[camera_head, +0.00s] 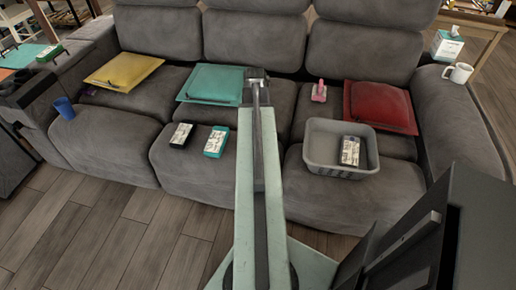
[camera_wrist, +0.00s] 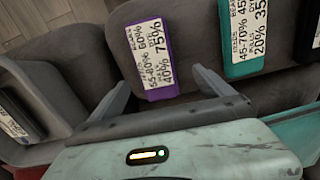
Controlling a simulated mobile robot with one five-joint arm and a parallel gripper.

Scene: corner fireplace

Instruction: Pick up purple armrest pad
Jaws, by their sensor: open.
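The purple pad (camera_wrist: 150,55), a slim block with a white printed label, lies on the grey sofa seat in the wrist view. My gripper (camera_wrist: 161,80) is open, with its fingers spread to either side of the pad's near end. I cannot tell whether they touch it. In the head view my gripper (camera_head: 257,78) is small and seen from behind over the sofa seat. The purple pad does not show there; my arm seems to hide it.
A teal labelled block (camera_head: 216,141) and a black one (camera_head: 181,135) lie left of my arm. A grey bin (camera_head: 316,155) holding another labelled block stands to the right. Teal (camera_head: 210,84) and red (camera_head: 381,106) cushions lie behind; a pink object (camera_head: 319,92) stands between.

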